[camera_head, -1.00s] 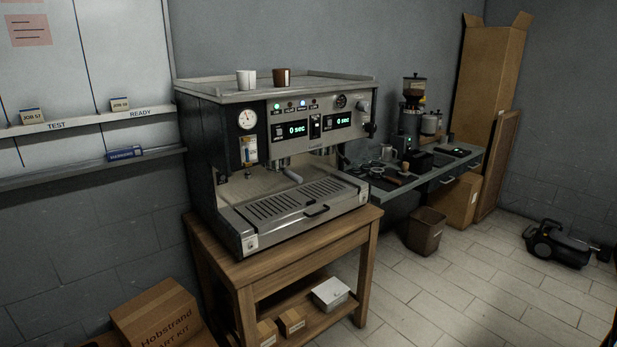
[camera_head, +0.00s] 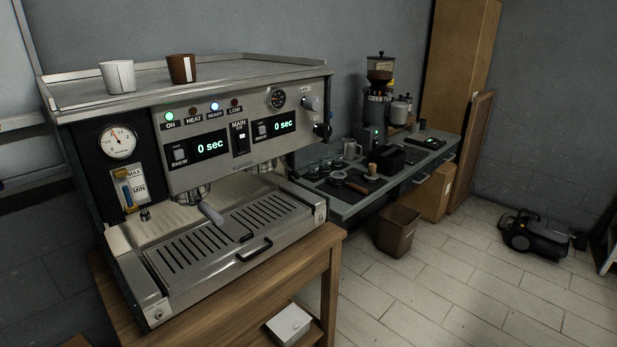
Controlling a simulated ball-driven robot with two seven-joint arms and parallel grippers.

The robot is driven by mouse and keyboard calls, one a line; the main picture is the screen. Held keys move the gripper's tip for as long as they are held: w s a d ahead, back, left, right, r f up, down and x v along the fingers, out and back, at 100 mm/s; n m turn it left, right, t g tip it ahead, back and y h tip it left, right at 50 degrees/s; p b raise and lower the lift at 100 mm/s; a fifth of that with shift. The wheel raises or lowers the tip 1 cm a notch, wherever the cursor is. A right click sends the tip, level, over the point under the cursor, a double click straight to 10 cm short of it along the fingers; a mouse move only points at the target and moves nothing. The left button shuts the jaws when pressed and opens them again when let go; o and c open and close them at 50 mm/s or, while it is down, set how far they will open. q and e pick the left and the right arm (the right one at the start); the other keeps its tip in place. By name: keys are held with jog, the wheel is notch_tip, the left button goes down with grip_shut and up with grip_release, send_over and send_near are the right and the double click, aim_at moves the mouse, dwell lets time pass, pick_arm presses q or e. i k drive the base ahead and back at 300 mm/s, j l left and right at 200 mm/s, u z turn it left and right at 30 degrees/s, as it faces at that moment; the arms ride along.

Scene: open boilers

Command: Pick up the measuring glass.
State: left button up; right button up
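I cannot make out a measuring glass for certain in the head view. A white cup (camera_head: 118,77) and a brown cup (camera_head: 182,68) stand upright on top of the espresso machine (camera_head: 240,205). A small metal pitcher (camera_head: 351,148) stands on the grey side counter (camera_head: 350,208) to the right, among small dark items too small to tell apart. Neither of my grippers is in view.
The espresso machine stands on a wooden table (camera_head: 333,262). A coffee grinder (camera_head: 378,92) is at the back of the counter. A brown bin (camera_head: 397,230) stands on the floor. A black machine (camera_head: 535,235) lies far right. The tiled floor between is clear.

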aim_at(314, 166)
jog(key=i+l+u, duration=0.1)
jog(key=i+l, duration=0.6)
jog(key=l, duration=0.1)
